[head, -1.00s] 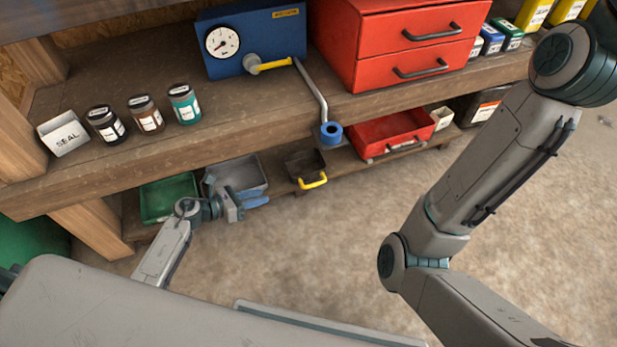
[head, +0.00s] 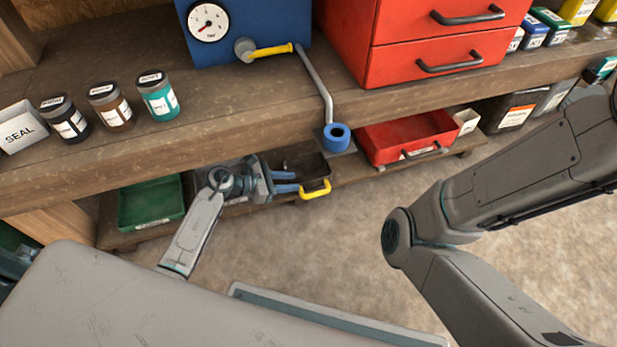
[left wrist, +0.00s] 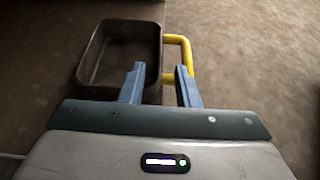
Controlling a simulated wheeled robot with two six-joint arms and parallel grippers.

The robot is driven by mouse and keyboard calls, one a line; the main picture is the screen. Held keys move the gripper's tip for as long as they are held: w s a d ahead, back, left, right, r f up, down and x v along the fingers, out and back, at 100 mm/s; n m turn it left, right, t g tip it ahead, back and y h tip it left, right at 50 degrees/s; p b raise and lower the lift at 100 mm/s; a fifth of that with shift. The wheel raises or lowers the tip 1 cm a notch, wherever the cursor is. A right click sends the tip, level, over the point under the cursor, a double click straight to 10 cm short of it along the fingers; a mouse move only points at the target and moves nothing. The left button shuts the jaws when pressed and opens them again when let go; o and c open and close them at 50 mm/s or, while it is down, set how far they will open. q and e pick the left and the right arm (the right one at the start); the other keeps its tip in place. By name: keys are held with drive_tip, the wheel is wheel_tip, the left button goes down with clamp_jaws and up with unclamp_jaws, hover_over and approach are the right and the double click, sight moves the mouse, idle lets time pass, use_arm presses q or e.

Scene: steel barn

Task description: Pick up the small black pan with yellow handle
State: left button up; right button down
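The small black pan (head: 303,166) with a yellow handle (head: 315,190) sits on the lower shelf, its handle at the shelf's front edge. In the left wrist view the pan (left wrist: 121,53) lies ahead, with its yellow handle (left wrist: 184,44) on the right side. My left gripper (head: 287,181) is open, its blue fingers at the left of the pan and handle. In the left wrist view the left gripper (left wrist: 160,84) has its fingers apart near the handle's near end; nothing is held. Whether a finger touches the pan, I cannot tell. My right arm shows, but its gripper is outside the view.
The lower shelf also holds a green tray (head: 152,203), a grey tray behind my left gripper, and a red tray (head: 378,150). The floor in front is clear.

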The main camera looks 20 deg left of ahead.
sight(300, 182)
use_arm(q)
drive_tip(key=b+x, duration=0.2)
drive_tip(key=x, duration=0.1)
drive_tip(key=shift+w+d+f, duration=0.15)
drive_tip(key=shift+d+f, duration=0.1)
drive_tip(key=shift+f, duration=0.1)
drive_tip(key=shift+w+d, duration=0.15)
drive_tip(key=shift+c, duration=0.4)
clamp_jaws()
drive_tip(key=shift+r, duration=0.15)
